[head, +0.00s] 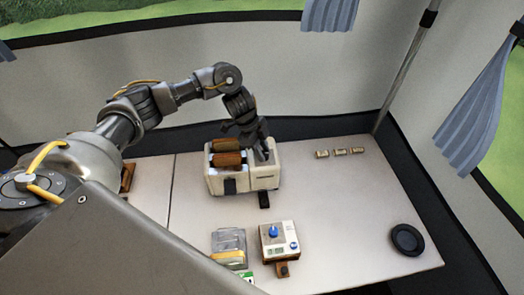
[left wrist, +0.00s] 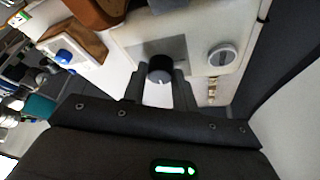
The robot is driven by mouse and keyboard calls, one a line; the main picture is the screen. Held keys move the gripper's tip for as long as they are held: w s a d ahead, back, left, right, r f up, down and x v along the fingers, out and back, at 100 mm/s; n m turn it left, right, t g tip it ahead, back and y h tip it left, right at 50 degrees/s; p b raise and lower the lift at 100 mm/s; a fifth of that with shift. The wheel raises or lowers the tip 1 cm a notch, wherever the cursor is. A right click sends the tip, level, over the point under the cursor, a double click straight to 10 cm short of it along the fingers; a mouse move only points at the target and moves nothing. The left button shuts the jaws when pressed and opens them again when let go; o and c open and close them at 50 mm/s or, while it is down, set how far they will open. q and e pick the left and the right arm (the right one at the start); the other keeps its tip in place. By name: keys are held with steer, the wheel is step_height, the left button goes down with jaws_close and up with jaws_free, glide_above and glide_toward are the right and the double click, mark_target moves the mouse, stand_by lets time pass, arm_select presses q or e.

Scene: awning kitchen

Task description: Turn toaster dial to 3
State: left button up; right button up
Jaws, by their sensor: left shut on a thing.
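The cream toaster (head: 262,179) stands on the counter with browned slices (head: 227,159) in its slots. My left gripper (head: 262,152) reaches down onto its right end. In the left wrist view, the toaster's pale body (left wrist: 195,28) fills the upper middle. My left gripper (left wrist: 160,82) is shut on a black round knob (left wrist: 160,64), which sits between its fingertips in front of a grey panel. A grey round dial (left wrist: 222,54) with a pointer bar sits beside it, untouched. I cannot read any numbers around either. My right gripper is not in view.
Several small tan blocks (head: 340,152) lie at the back right. A round black dish (head: 408,240) lies at the right edge. The counter between is clear.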

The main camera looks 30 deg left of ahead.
arm_select(q)
steer(key=shift+d, duration=0.1)
stand_by(0.4)
steer(key=o, duration=1)
steer(key=b+v, duration=0.1)
steer(key=v, duration=0.9)
steer(key=shift+r, duration=0.35)
